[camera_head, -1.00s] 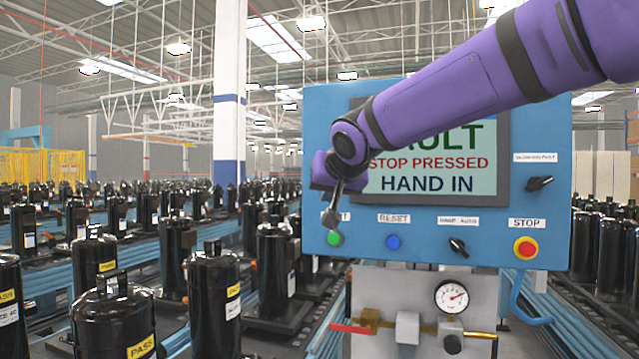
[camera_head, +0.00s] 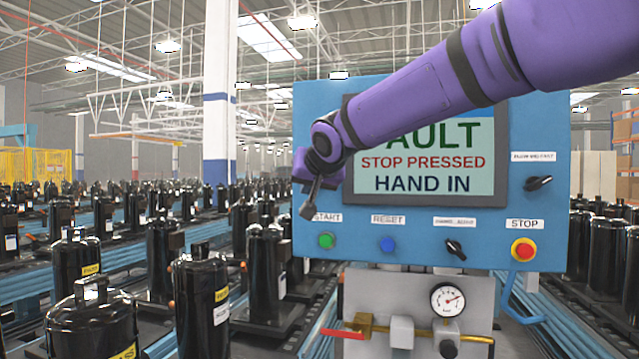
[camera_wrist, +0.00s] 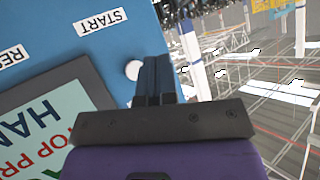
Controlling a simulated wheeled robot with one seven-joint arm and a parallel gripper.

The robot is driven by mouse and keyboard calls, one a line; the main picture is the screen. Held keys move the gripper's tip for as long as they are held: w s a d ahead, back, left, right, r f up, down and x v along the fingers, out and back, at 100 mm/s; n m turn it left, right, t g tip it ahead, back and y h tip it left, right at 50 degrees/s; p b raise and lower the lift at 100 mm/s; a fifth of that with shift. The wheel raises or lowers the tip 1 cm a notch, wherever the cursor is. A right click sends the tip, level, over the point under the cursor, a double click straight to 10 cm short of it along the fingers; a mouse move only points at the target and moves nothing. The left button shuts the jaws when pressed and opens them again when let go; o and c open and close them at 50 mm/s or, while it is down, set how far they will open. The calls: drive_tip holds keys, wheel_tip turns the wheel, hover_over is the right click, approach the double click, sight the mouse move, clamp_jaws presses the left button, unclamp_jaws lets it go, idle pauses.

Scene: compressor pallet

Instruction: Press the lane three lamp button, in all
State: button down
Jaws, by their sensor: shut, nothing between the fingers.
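The blue control panel (camera_head: 400,265) faces me. It has a green START button (camera_head: 326,240), a blue RESET button (camera_head: 387,244), a black selector knob (camera_head: 456,249) and a red STOP button (camera_head: 523,249) on yellow. I can make out no label naming lane three. My gripper (camera_head: 307,212) is shut and empty, up and left of the green button, near the panel's left edge. In the wrist view its closed fingers (camera_wrist: 155,78) stand beside the START label (camera_wrist: 100,21). A pale round spot (camera_wrist: 132,70) beside them is unclear.
The screen (camera_head: 428,182) reads STOP PRESSED and HAND IN, partly behind my arm. A second black knob (camera_head: 538,183) is at the panel's right. A gauge (camera_head: 448,300) and valves sit below. Rows of black compressors (camera_head: 203,305) fill the left; more stand right.

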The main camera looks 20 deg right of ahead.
drive_tip(key=w+d, duration=0.4)
drive_tip(key=w, duration=0.1)
drive_tip(key=shift+w, duration=0.15)
drive_tip(key=shift+w, duration=0.15)
idle(2.0)
drive_tip(key=shift+w+d, duration=0.15)
drive_tip(key=shift+d, duration=0.05)
drive_tip(key=shift+w+d, duration=0.3)
drive_tip(key=shift+w, duration=0.1)
idle(1.0)
drive_tip(key=shift+s+a, duration=0.1)
drive_tip(key=shift+s, duration=0.05)
drive_tip(key=shift+s+a, duration=0.45)
drive_tip(key=shift+s, duration=0.15)
idle(0.4)
drive_tip(key=s+a, duration=0.1)
drive_tip(key=s, duration=0.1)
drive_tip(key=s+a, duration=0.2)
idle(0.4)
